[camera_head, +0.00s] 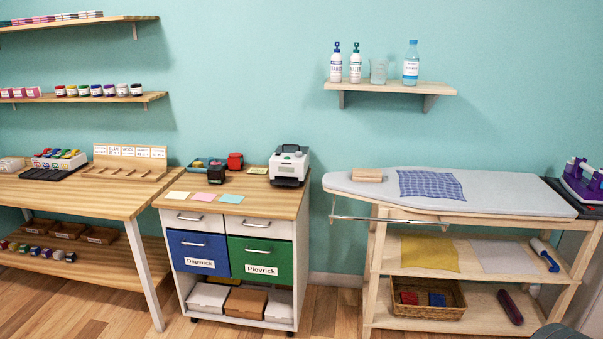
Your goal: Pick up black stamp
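A small black stamp (216,173) stands on the wooden top of the drawer cabinet (262,199), toward its back left. A red stamp-like object (235,160) stands just behind it to the right. A dark tray with small coloured items (197,164) lies behind and to the left of the black stamp, partly hidden by it. Neither of my grippers shows in the head view.
A white and black machine (289,164) stands at the cabinet's right. Several coloured paper notes (203,196) lie along its front and back. A wooden table (80,194) adjoins on the left, an ironing board (480,193) stands right. Floor (330,305) is open between cabinet and board.

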